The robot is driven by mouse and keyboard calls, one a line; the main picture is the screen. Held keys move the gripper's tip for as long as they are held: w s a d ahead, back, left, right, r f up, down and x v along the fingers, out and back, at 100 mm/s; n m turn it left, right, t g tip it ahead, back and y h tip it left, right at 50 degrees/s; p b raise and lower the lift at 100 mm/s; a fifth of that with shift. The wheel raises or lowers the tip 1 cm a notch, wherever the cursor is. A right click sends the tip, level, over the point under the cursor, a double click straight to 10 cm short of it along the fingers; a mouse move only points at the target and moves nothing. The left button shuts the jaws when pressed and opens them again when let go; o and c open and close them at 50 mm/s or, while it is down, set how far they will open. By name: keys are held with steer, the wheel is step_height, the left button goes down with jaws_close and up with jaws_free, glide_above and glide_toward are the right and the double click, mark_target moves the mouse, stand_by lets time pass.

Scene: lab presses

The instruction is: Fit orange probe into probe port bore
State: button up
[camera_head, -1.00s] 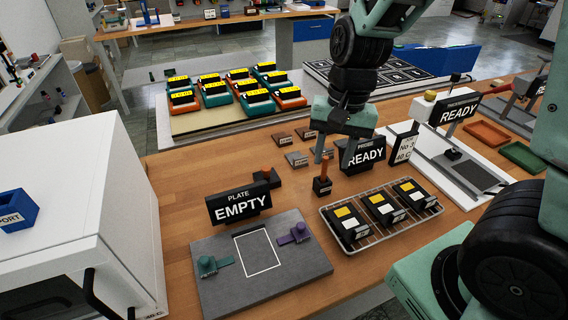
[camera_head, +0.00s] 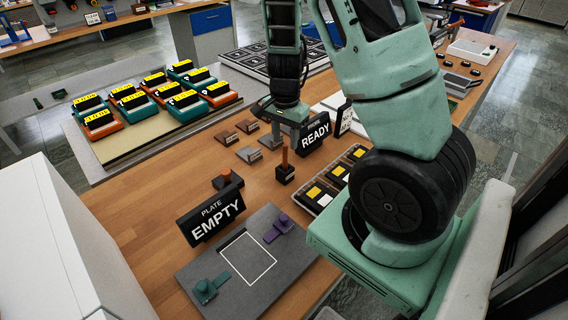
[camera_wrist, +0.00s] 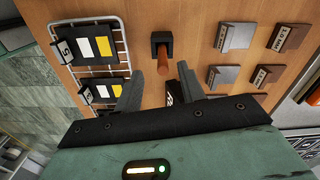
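The orange probe (camera_head: 285,157) stands upright in a small black block (camera_head: 285,175) on the wooden bench. In the wrist view the probe (camera_wrist: 166,62) shows between and just beyond my fingertips, with its block (camera_wrist: 162,38) at the far end. My gripper (camera_head: 287,130) is above the probe with its fingers pointing down. In the wrist view my gripper (camera_wrist: 161,80) is open, its two fingers apart with nothing between the tips. I cannot make out the probe port bore for certain.
The PROBE READY sign (camera_head: 315,135) stands right of the probe, near a wire rack (camera_head: 318,203) of black modules. The PLATE EMPTY sign (camera_head: 213,214) and a grey plate (camera_head: 215,262) are in front. Small tiles (camera_head: 247,126) lie behind. A white cabinet (camera_head: 50,250) is at left.

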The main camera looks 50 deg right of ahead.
mark_target(285, 156)
steer(key=shift+w+d+f, duration=0.1)
steer(key=shift+f, duration=1.85)
steer(key=shift+w+d+f, duration=0.1)
steer(key=shift+f, duration=1.8)
jaws_close()
